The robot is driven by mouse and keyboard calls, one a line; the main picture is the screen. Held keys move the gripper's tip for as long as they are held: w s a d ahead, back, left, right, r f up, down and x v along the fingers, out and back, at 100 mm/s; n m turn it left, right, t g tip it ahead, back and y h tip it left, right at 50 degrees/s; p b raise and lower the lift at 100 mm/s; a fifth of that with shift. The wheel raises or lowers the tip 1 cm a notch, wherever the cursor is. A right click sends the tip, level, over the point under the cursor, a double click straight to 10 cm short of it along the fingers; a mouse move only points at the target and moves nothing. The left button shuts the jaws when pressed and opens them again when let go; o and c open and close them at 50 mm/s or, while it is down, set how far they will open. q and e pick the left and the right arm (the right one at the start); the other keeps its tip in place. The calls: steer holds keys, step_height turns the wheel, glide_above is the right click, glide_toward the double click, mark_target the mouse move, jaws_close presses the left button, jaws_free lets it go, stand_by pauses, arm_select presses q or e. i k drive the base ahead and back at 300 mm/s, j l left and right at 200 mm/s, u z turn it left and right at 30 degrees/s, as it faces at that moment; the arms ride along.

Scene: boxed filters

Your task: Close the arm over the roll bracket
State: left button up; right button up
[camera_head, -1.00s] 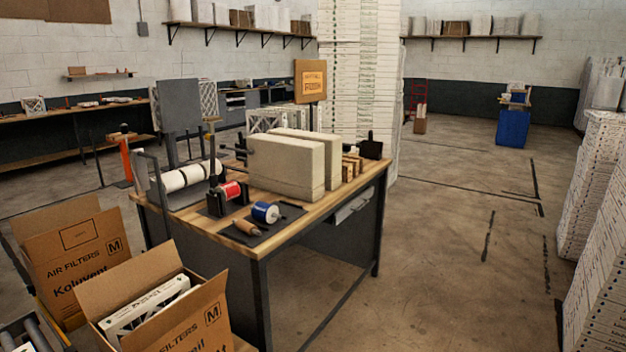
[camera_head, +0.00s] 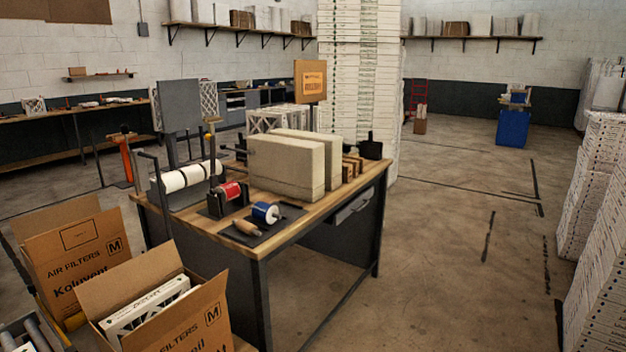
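A dark rack with white rolls (camera_head: 184,178) stands at the left end of the workbench, with thin dark bars rising on its left. Next to it a small dark bracket (camera_head: 216,208) holds a red roll (camera_head: 229,191). A blue roll (camera_head: 265,212) and a wooden-handled tool (camera_head: 246,228) lie on a dark mat (camera_head: 284,221) in front. Neither of my grippers is in view.
The workbench (camera_head: 345,202) also carries large beige blocks (camera_head: 281,166) and small brown boxes (camera_head: 353,166). Open filter cartons (camera_head: 180,325) stand at the lower left, close to the bench. Stacked white boxes (camera_head: 590,260) line the right edge.

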mark_target(210, 138)
steer(key=i+u, duration=0.1)
steer(key=u, duration=0.6)
steer(key=i+l+u, duration=0.4)
steer(key=l, duration=0.2)
steer(key=i+l+u, duration=0.2)
steer(key=l, duration=0.15)
steer(key=l+u, duration=0.25)
steer(key=i+l+u, duration=0.2)
steer(key=l, duration=0.25)
steer(key=k, duration=0.1)
